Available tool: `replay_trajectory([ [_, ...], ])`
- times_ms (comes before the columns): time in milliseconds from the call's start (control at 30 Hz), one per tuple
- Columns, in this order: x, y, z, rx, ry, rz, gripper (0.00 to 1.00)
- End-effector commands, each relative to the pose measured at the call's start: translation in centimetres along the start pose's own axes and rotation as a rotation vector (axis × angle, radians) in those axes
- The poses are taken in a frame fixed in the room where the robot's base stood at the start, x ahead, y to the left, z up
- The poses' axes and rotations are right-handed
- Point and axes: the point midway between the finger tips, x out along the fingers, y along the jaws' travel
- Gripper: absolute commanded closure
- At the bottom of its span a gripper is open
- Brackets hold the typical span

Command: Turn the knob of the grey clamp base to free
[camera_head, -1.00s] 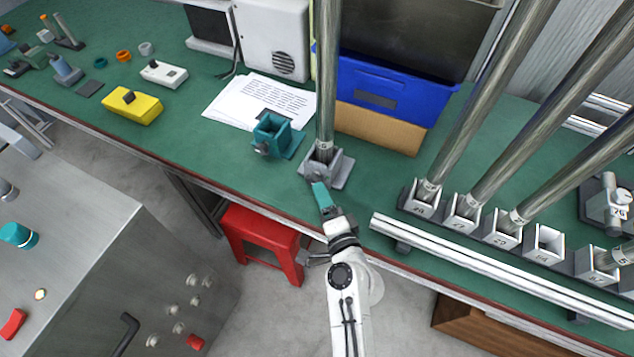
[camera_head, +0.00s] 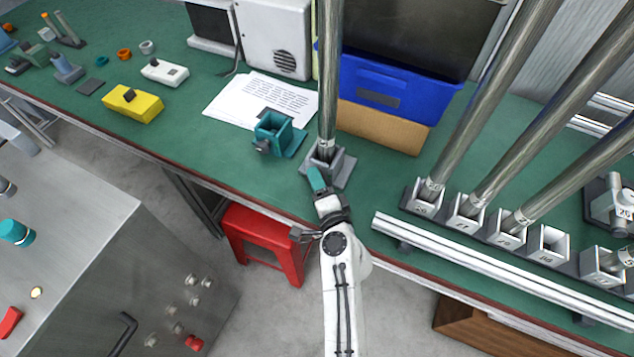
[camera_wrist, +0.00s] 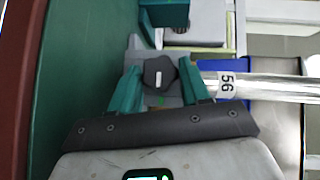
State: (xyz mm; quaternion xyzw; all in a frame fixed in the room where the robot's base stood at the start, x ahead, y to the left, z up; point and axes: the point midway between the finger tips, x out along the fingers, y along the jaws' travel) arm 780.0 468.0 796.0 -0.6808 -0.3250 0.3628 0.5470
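The grey clamp base (camera_head: 343,172) stands near the front edge of the green bench and holds an upright metal pole (camera_head: 327,75). In the wrist view its dark, lobed knob (camera_wrist: 160,73) faces me and carries a short white mark. The pole shows there too, with a label reading 56 (camera_wrist: 227,84). My gripper (camera_wrist: 161,72) is open, with one teal finger on each side of the knob and a small gap visible on both sides. In the head view my gripper (camera_head: 316,178) is at the front of the base and hides the knob.
A teal clamp base (camera_head: 275,133) stands just left of the grey one. A row of numbered sockets with poles (camera_head: 465,208) and a metal rail (camera_head: 480,262) lie to the right. A blue bin (camera_head: 390,95) is behind. A red stool (camera_head: 262,240) stands below the bench edge.

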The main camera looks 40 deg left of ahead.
Motion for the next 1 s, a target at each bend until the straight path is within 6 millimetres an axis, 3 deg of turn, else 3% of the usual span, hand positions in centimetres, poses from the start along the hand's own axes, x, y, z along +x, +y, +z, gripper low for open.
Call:
replay_trajectory([
  [367, 0.0, 0.0, 0.0, 0.000, 0.000, 0.001, 0.90],
  [1000, -0.2, -1.2, 0.0, -0.150, -0.002, 0.154, 0.90],
])
